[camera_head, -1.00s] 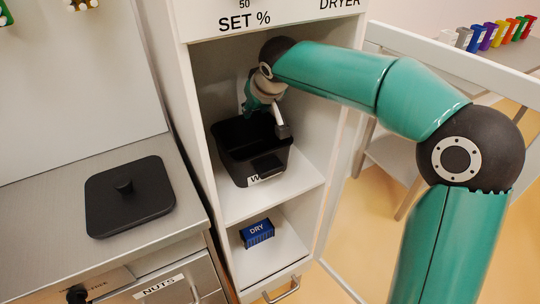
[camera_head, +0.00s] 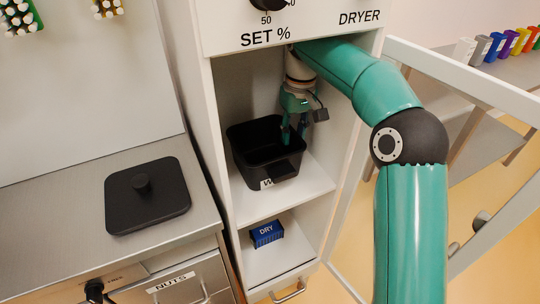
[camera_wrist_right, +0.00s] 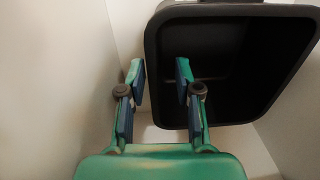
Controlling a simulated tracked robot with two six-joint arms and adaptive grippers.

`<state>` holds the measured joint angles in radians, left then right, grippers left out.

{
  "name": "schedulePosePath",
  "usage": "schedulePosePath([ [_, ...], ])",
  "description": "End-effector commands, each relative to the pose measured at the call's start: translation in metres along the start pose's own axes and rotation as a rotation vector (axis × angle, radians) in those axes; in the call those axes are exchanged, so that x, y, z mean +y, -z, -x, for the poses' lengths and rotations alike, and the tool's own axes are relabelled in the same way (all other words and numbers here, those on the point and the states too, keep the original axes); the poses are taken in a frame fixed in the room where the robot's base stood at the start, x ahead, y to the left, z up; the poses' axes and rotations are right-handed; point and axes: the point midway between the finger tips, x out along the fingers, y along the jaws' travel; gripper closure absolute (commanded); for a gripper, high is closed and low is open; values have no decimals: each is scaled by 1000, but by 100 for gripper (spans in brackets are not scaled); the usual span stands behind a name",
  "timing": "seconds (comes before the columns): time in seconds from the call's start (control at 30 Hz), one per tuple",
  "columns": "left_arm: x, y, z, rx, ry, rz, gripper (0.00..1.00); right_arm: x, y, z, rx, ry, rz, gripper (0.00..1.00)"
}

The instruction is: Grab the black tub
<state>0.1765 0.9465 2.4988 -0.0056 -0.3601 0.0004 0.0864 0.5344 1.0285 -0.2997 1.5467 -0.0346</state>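The black tub (camera_head: 248,145) stands on the upper shelf inside the white dryer cabinet, open at the top, with a white label and a handle on its front. It also fills the upper right of the right wrist view (camera_wrist_right: 235,65). My right gripper (camera_head: 294,138) points down at the tub's right side. In the wrist view its fingers (camera_wrist_right: 160,75) are apart with a gap between them; one finger overlaps the tub's inside and the other lies outside its left rim. Contact with the rim cannot be told. My left gripper does not show.
The cabinet walls (camera_head: 232,80) close in around my right arm, and the glass door (camera_head: 450,75) stands open at the right. A blue DRY box (camera_head: 266,234) sits on the lower shelf. A black lid (camera_head: 148,196) lies on the counter at the left.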

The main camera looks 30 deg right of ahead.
Motion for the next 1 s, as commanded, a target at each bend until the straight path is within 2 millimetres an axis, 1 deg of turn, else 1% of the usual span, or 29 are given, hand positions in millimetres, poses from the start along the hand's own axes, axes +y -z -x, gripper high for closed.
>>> schedulePosePath([
  [0.03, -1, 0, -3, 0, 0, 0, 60, 1, -1, -8, -7, 3, -1, 67],
  [0.1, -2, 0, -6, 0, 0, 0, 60, 2, -2, -15, -8, 4, -3, 67],
  [0.27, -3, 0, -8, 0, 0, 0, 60, 4, 0, -27, -6, 2, -6, 67],
  [0.43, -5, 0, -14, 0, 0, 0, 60, 7, 5, -51, -7, 2, -7, 67],
  [0.53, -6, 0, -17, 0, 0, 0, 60, 7, 4, -63, -6, 2, -7, 67],
  [0.63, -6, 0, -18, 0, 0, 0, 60, 7, 4, -69, -4, 2, -8, 67],
  [0.87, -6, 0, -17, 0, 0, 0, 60, 7, 4, -69, -3, 1, -8, 67],
  [1.0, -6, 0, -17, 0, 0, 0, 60, 8, 4, -69, -3, 1, -8, 90],
])
